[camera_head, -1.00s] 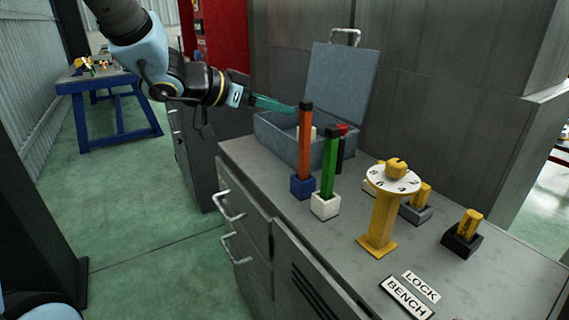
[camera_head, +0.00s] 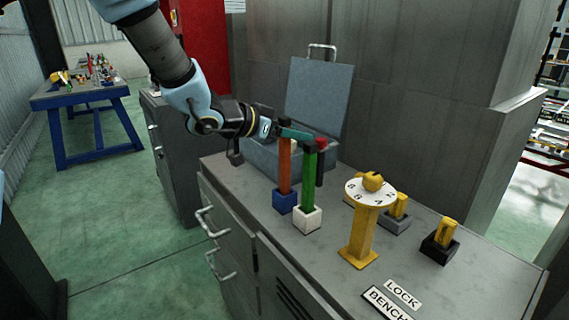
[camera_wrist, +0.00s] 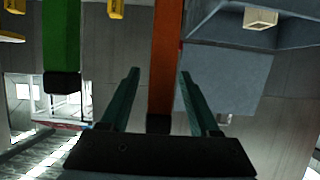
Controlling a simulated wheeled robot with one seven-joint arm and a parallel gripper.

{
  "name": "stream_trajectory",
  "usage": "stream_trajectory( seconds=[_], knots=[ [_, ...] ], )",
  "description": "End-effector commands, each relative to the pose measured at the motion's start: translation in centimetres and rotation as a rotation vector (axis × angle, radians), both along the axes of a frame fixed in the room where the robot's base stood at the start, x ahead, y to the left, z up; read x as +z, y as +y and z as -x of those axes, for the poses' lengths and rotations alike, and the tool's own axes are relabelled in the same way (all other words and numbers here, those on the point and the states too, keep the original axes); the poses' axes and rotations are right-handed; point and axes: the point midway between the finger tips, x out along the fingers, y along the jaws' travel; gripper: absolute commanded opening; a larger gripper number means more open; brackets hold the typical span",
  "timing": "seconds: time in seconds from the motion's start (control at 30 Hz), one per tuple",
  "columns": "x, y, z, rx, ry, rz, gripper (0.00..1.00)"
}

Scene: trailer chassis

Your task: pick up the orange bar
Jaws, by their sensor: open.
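The orange bar (camera_head: 285,168) stands upright in a blue block (camera_head: 285,201) on the bench. My gripper (camera_head: 292,134) is open at the level of the bar's top and partly hides it in the head view. In the wrist view, the orange bar (camera_wrist: 165,60) appears between the two separated fingers of my gripper (camera_wrist: 158,74), with its black cap close to the palm. The right finger looks nearer the bar than the left one. I cannot tell whether either finger touches it.
A green bar (camera_head: 308,183) in a white block (camera_head: 307,219) stands close by on the right; it also shows in the wrist view (camera_wrist: 61,40). An open grey-blue case (camera_head: 318,95) is behind. A yellow dial post (camera_head: 361,235) and yellow pieces stand further right.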

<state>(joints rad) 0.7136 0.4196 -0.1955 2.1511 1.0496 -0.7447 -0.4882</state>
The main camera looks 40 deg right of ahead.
Motion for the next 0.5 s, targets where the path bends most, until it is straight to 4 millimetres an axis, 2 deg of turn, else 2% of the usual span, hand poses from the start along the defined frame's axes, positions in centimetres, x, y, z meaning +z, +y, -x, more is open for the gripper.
stream_trajectory(
  seconds=[0.23,0.5],
  knots=[
    [-0.06,-0.22,-0.01,0.001,0.000,0.001,0.62],
    [-0.05,-0.18,-0.01,0.001,0.000,0.001,0.33]
  ],
)
